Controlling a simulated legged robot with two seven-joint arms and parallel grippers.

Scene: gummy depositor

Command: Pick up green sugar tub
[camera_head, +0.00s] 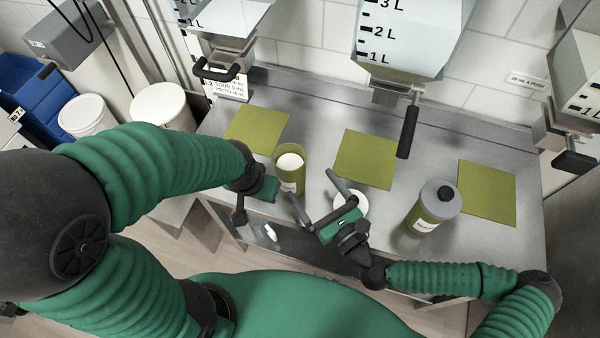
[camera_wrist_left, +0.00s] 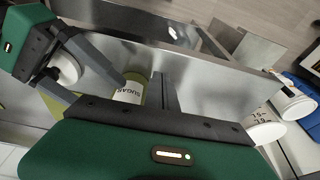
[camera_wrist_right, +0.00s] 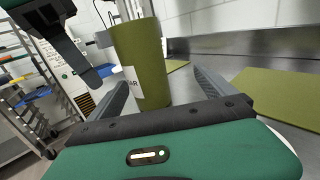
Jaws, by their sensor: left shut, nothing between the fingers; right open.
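The green sugar tub (camera_head: 289,178) is an olive cylinder, open at the top with white contents. It stands upright on the steel table, between my two grippers. Its SUGAR label shows in the left wrist view (camera_wrist_left: 129,92), and in the right wrist view the tub (camera_wrist_right: 142,65) appears ahead, between the finger directions. My right gripper (camera_head: 318,198) is open, with its fingers pointing towards the tub from the right; contact is not clear. My left gripper (camera_head: 240,213) is shut and empty, left of the tub. Its closed fingers show in the left wrist view (camera_wrist_left: 163,90).
Olive mats (camera_head: 365,158) lie along the table. An olive canister with a grey lid (camera_head: 438,205) stands at the right. A white round object (camera_head: 352,203) is partly hidden by my right gripper. Depositor hoppers (camera_head: 410,40) with black handles hang above the table's back.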

